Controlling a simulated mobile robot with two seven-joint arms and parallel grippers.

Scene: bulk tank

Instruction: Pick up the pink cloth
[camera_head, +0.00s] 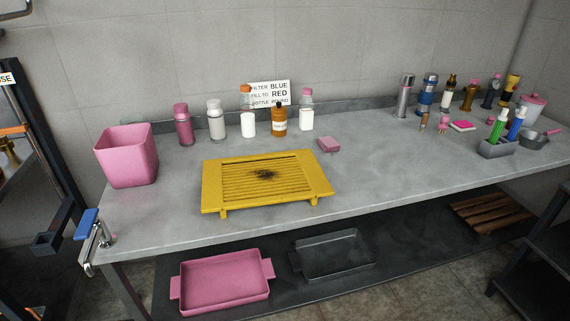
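A small pink block-like piece (329,144) lies flat on the grey worktop (390,155), right of and behind the yellow slatted rack. It may be the folded pink cloth, but it is too small to tell cloth from sponge. A second flat pink piece (462,125) lies farther right, near the small bottles; its material is also unclear. Nothing touches the first piece, and the worktop around it is bare. Neither of my grippers shows in the head view.
The yellow rack (212,189) with a dark stain stands at the front. A pink bin (127,158) stands left. Several bottles line the back, including an amber one (279,122). A blue-handled metal fitting (90,226) is at the left edge. A pink tray (222,284) sits below.

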